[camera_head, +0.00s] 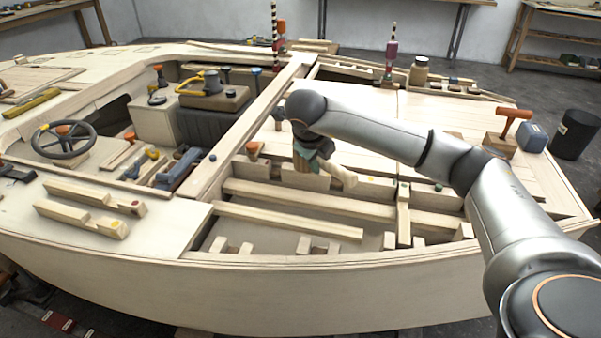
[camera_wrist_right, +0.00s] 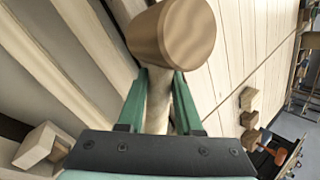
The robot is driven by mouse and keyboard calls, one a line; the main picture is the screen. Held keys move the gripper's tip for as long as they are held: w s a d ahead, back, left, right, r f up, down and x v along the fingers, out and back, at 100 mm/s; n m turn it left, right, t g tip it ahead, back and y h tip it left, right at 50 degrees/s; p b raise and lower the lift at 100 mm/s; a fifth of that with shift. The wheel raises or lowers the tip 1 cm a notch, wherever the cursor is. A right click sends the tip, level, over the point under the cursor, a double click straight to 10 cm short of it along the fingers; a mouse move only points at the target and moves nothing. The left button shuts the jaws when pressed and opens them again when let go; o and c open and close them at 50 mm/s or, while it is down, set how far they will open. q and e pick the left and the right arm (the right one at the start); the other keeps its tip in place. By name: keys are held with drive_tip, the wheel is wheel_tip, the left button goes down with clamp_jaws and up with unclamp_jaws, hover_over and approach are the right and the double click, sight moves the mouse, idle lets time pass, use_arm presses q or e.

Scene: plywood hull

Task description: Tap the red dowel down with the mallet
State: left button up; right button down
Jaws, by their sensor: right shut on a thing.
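The mallet (camera_wrist_right: 172,35) has a brown cylindrical head and a pale handle. My right gripper (camera_wrist_right: 162,100) is shut on its handle between two green fingers; the head is beyond the fingertips. In the head view the right gripper (camera_head: 315,150) hangs over the open hull bay, with a pale end of the mallet (camera_head: 343,178) sticking out to the lower right. A small red spot (camera_head: 135,203) shows on a pale block on the left deck, well left of the gripper; I cannot tell whether it is the red dowel's top. My left gripper is not in view.
Wooden beams (camera_head: 300,205) and upright posts cross the bay under the gripper. A steering wheel (camera_head: 64,140) and a blue tool (camera_head: 178,168) are to the left. An orange T-handle (camera_head: 514,118) stands at the right. A second notched block (camera_head: 82,218) lies on the left deck.

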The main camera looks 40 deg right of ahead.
drive_tip(key=shift+r+p, duration=2.15)
drive_tip(key=shift+f, duration=0.1)
drive_tip(key=shift+w+g+p, duration=0.1)
drive_tip(key=shift+g+p, duration=0.2)
drive_tip(key=shift+p, duration=0.25)
drive_tip(key=shift+f, duration=0.15)
